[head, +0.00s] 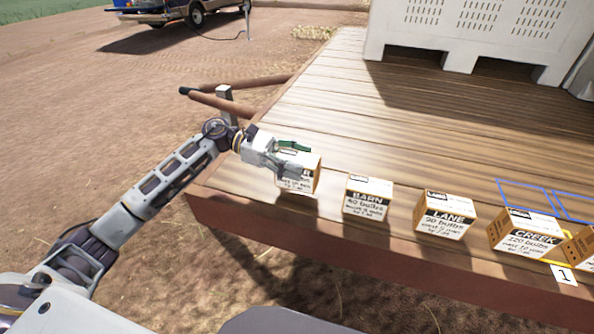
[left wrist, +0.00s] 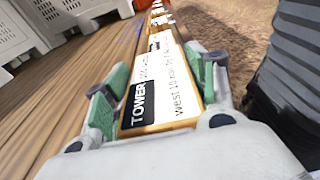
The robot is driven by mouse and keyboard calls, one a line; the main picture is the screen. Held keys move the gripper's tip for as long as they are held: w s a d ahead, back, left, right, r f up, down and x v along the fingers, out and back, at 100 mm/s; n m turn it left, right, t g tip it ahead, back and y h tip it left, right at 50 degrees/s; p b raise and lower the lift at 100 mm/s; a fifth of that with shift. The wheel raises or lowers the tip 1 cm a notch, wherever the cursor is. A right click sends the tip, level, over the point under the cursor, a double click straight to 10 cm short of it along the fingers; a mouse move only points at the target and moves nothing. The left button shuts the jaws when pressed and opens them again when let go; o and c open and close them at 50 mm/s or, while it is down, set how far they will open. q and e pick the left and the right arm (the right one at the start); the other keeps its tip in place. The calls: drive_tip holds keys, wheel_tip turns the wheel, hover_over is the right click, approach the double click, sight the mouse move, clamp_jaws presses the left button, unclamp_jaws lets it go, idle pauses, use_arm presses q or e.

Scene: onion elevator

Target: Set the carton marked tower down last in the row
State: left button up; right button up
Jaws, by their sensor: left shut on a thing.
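The carton marked tower (head: 299,185) is at the left end of the row on the wooden deck, near its front edge. My left gripper (head: 290,160) is shut on it, and the fingers and hand hide part of its label. In the left wrist view the TOWER label on the carton (left wrist: 160,98) reads clearly between the green finger pads. I cannot tell whether its underside touches the deck. To its right stand the cartons marked BARN (head: 367,198), LANE (head: 444,215) and CREEK (head: 524,231), spaced apart. My right gripper is not in view.
Another carton (head: 580,247) is cut off at the right edge, by a yellow outline and a sign marked 1 (head: 565,275). Blue outlines (head: 525,194) lie behind CREEK. A pale slotted bin (head: 470,35) stands at the back. The middle deck boards (head: 370,130) are clear.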

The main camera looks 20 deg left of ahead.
sight(317, 178)
use_arm(q)
wheel_tip(317, 178, down, 2)
drive_tip(key=shift+f, duration=0.2)
drive_tip(key=shift+f+p, duration=0.3)
drive_tip(key=shift+f, duration=0.1)
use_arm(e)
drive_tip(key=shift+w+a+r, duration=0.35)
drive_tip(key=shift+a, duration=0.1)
use_arm(q)
drive_tip(key=shift+f, duration=0.15)
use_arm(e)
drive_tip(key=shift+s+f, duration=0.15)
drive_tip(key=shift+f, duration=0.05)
use_arm(q)
drive_tip(key=o, duration=1)
drive_tip(key=shift+c, duration=0.2)
drive_tip(key=o, duration=0.5)
drive_tip(key=shift+c, duration=0.2)
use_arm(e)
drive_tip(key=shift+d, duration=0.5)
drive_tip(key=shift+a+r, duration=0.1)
